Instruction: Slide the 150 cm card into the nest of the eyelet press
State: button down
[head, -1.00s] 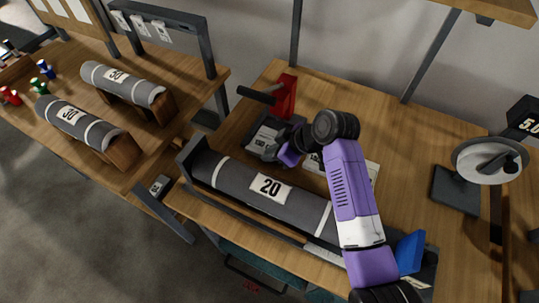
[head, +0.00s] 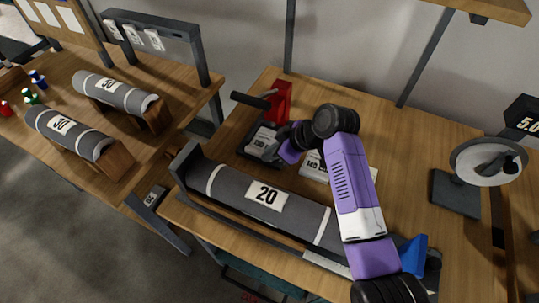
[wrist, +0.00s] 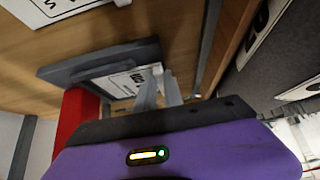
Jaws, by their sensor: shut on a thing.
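The eyelet press has a red body (head: 280,98) and a black lever, with a dark base at the back of the bench. A white printed card (head: 263,139) shows at its base; it also shows in the wrist view (wrist: 130,80), lying at the dark plate (wrist: 85,66) of the press. My gripper (head: 284,153) is low at the right side of the press. In the wrist view its two pale fingers (wrist: 160,92) are shut at the card's edge. The length printed on the card is too small to read, and how far it sits in the nest is unclear.
Another white card or block (head: 314,166) lies right of my gripper. A grey roll marked 20 (head: 225,189) lies in a cradle along the front edge. A disc on a dark stand (head: 487,162) stands at right. The bench behind my arm is clear.

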jog(key=shift+w+d+b, duration=0.25)
jog(key=shift+w+b, duration=0.15)
jog(key=shift+w, duration=0.25)
jog(key=c, duration=1.4)
grip_release()
